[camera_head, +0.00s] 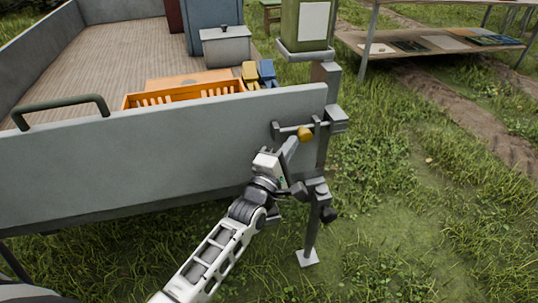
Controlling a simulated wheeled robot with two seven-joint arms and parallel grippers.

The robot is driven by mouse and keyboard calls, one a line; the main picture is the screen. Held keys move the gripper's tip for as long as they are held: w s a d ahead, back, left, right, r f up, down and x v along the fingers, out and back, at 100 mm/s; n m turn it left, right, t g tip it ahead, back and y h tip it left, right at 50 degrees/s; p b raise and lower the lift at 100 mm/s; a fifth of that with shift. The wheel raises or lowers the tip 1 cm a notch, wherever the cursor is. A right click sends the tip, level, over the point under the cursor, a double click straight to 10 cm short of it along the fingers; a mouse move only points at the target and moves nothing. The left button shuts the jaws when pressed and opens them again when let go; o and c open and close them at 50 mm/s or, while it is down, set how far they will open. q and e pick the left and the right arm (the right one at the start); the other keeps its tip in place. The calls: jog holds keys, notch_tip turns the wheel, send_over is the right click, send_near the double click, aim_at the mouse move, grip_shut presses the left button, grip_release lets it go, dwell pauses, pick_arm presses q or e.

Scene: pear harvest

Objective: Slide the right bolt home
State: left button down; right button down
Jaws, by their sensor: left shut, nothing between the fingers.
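My right gripper is out of view.
A dark green handle (60,110) stands on the tailgate's left part. Behind the tailgate are an orange crate (185,88) and a grey box (226,47). A green box (304,25) sits above the post. A shelf table (430,44) stands back right. Grass at right is clear.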

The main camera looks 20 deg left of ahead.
pick_arm(q)
jog(key=a+v, duration=0.2)
jog(key=v, duration=1)
jog(key=shift+s+a+f, duration=0.2)
jog(key=shift+s+a, duration=0.05)
jog(key=shift+a, duration=0.2)
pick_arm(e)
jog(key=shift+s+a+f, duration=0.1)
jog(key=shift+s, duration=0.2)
